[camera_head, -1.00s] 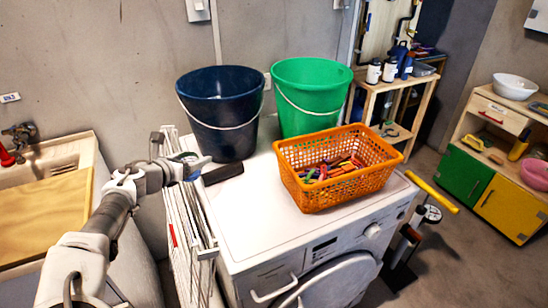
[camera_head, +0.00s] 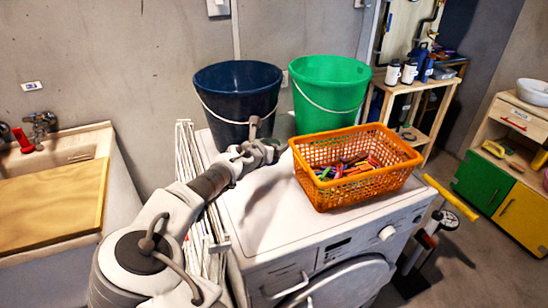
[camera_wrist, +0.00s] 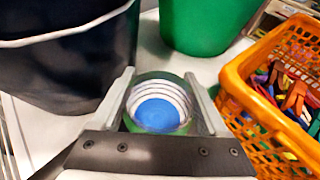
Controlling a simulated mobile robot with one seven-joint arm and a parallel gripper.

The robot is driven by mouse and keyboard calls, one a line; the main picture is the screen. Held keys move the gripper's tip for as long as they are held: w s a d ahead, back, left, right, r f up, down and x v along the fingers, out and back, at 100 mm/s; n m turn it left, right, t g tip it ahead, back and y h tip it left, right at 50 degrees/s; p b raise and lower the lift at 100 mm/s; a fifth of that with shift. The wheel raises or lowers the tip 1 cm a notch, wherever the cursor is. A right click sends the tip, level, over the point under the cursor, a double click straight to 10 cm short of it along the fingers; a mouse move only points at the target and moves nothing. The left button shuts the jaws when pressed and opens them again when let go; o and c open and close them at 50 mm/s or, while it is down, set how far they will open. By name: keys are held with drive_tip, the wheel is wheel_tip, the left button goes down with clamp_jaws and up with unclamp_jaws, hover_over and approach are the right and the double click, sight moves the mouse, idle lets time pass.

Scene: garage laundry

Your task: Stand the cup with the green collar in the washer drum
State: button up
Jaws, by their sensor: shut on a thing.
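In the wrist view my gripper (camera_wrist: 159,80) has a finger on each side of a round cup (camera_wrist: 160,105) and is shut on it. The cup shows a green band, white rings and a blue round part inside. In the head view my gripper (camera_head: 262,150) is over the back left of the white washer top (camera_head: 265,215), in front of the dark blue bucket; the cup cannot be made out there. The washer's round door (camera_head: 345,285) is at the bottom edge, partly cut off. The drum inside is not visible.
The dark blue bucket (camera_head: 238,90) and green bucket (camera_head: 330,90) stand at the back of the washer. An orange basket (camera_head: 350,185) of clothespins is on its right. A folded drying rack (camera_head: 190,175) stands at the left. The washer top's front left is clear.

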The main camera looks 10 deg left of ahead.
wheel_tip(320, 180, down, 4)
drive_tip(key=shift+r+b, duration=0.2)
drive_tip(key=shift+b, duration=0.2)
drive_tip(key=shift+w+d+f, duration=0.15)
drive_tip(key=shift+d+f, duration=0.05)
drive_tip(key=shift+f, duration=0.1)
drive_tip(key=shift+f, duration=0.15)
drive_tip(key=o, duration=1.2)
